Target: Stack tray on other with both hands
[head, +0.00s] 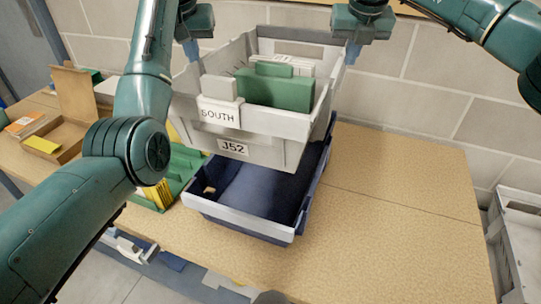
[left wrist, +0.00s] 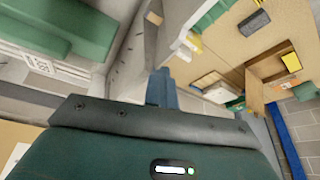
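A grey tray (head: 290,152) with labels reading SOUTH and J52 is held up over a dark blue tray (head: 244,222) with a pale front rim. The grey tray carries green and whitish boxes. The blue tray's inside is partly visible; its rear is hidden under the grey one. My left gripper (head: 191,49) is at the grey tray's left rim and my right gripper (head: 352,53) at its right rim, both seeming closed on it. In the left wrist view a blue finger (left wrist: 161,88) lies against the grey tray's wall (left wrist: 128,62).
The blue tray stands on a wooden table (head: 390,215), clear to the right. A green rack with yellow items (head: 182,165) stands close to its left. An open cardboard box (head: 62,138) lies further left. A block wall is behind; a grey tray (head: 518,240) is at far right.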

